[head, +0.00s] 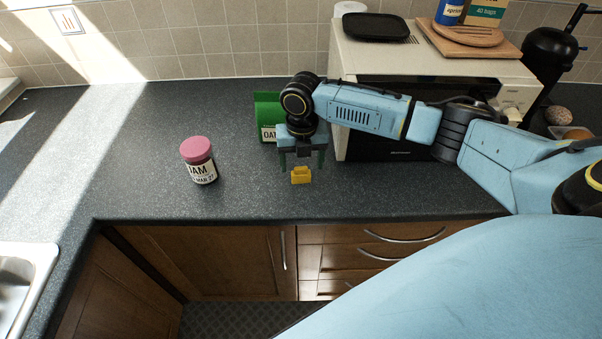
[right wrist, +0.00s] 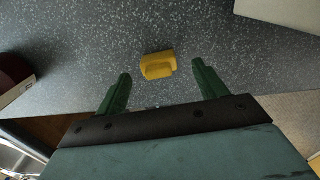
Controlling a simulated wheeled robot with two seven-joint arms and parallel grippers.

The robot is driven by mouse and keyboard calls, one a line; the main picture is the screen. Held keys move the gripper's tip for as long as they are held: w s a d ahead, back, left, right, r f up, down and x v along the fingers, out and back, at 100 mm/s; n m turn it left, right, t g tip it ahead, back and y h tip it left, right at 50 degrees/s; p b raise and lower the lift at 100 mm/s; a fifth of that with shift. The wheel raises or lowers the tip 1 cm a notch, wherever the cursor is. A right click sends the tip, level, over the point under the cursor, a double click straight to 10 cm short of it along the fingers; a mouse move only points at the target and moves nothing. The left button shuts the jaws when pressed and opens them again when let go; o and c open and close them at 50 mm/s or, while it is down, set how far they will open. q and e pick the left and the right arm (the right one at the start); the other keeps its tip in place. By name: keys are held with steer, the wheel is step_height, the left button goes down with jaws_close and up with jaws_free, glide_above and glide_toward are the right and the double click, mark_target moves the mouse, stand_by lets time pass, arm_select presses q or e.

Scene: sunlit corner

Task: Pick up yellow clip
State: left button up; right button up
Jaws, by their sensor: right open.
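The yellow clip (head: 301,175) lies on the dark speckled counter (head: 235,190), near its front edge. It also shows in the right wrist view (right wrist: 158,65), just beyond the fingertips and between their lines. My right gripper (head: 302,166) is open and empty, pointing down close above the clip in the head view. Its two green fingers (right wrist: 159,75) stand apart in the right wrist view, and neither touches the clip. My left gripper is not in view.
A jam jar with a pink lid (head: 198,160) stands left of the clip. A green oat packet (head: 268,116) stands behind my gripper. A microwave (head: 385,75) stands at the back right with boards and goods on top. The counter at left is clear up to the sink (head: 22,285).

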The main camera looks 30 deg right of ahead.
mark_target(301, 167)
step_height(301, 167, down, 4)
steer(key=shift+a+r, duration=0.15)
steer(key=shift+r, duration=0.05)
steer(key=c, duration=1)
steer(key=shift+r, duration=0.1)
steer(key=shift+c, duration=0.2)
